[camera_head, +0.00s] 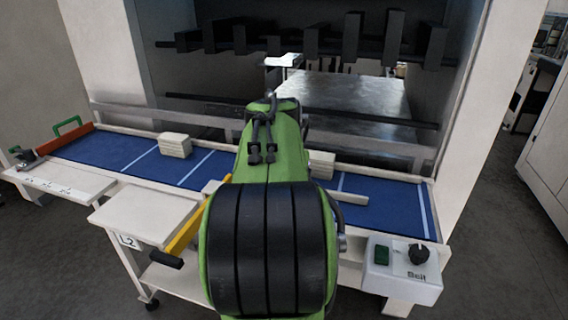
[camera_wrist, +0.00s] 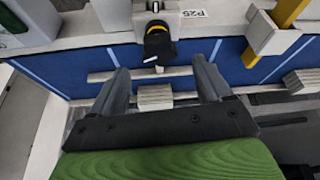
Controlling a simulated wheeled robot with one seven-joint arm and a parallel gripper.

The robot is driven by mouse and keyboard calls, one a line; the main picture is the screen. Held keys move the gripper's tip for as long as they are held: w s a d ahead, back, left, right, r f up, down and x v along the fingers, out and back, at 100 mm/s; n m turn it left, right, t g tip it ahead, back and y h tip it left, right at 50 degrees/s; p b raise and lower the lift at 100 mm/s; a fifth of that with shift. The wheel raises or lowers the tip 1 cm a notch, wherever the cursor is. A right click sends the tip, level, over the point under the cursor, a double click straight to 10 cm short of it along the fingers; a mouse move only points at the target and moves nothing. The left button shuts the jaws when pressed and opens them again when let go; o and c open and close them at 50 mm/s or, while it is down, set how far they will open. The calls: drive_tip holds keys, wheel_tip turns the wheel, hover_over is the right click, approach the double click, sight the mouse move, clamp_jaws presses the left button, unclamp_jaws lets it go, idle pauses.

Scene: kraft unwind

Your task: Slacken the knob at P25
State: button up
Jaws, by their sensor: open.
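In the wrist view, the P25 label (camera_wrist: 194,14) sits on a pale block beside a black knob (camera_wrist: 159,46) with a yellow ring and a white mark on its lower face. My gripper (camera_wrist: 160,65) is open, its two grey fingers spread left and right below the knob in the picture. Nothing is between the fingers in their grip; the knob appears just beyond the fingertips, and I cannot tell the exact distance. In the head view my green arm hides the knob, the label and the gripper.
A blue belt (camera_head: 115,150) carries pale stacks (camera_head: 174,145) and a flat strip (camera_head: 350,198). A yellow lever (camera_head: 188,232) with a black grip stands left of my arm. A white Belt control box (camera_head: 403,277) is at right. Dark posts (camera_head: 352,38) hang behind.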

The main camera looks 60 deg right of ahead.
drive_tip(key=p+v, duration=0.3)
drive_tip(key=v, duration=0.8)
drive_tip(key=shift+p, duration=0.3)
drive_tip(key=shift+s+a, duration=0.1)
